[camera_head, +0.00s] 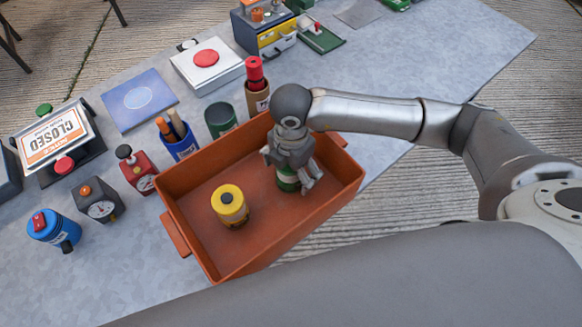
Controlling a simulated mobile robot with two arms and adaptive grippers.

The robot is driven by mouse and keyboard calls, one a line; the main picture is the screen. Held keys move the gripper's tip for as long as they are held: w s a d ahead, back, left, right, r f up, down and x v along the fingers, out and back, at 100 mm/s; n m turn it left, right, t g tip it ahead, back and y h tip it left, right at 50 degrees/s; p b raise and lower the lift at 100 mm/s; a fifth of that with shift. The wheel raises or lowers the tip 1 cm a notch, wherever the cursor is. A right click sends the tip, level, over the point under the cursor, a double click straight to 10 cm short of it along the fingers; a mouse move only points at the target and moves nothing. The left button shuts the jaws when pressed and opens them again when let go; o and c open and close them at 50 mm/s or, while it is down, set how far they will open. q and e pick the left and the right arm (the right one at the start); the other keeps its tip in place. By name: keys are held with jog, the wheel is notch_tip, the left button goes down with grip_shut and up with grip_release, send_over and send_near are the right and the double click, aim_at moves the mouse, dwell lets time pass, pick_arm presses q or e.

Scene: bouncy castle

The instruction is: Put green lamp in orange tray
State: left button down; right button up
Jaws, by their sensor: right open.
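The orange tray (258,254) sits on the grey table near its front edge. The green lamp (287,181) stands inside the tray, in its right half, and looks upright. My right gripper (296,173) is open over it, with its fingers beside the lamp; they hide its top, and I cannot tell whether they touch it. My left gripper is not in view.
Behind the tray stand a dark green can (220,119), a blue cup (181,145) with wooden-handled tools and a brown cup (257,97) holding a red item. A red gauge (137,172) is to the left. The table's right part is mostly clear.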

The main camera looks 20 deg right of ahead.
notch_tip(320, 180, up, 12)
jog(key=shift+r+b, duration=0.1)
jog(key=shift+b, duration=0.6)
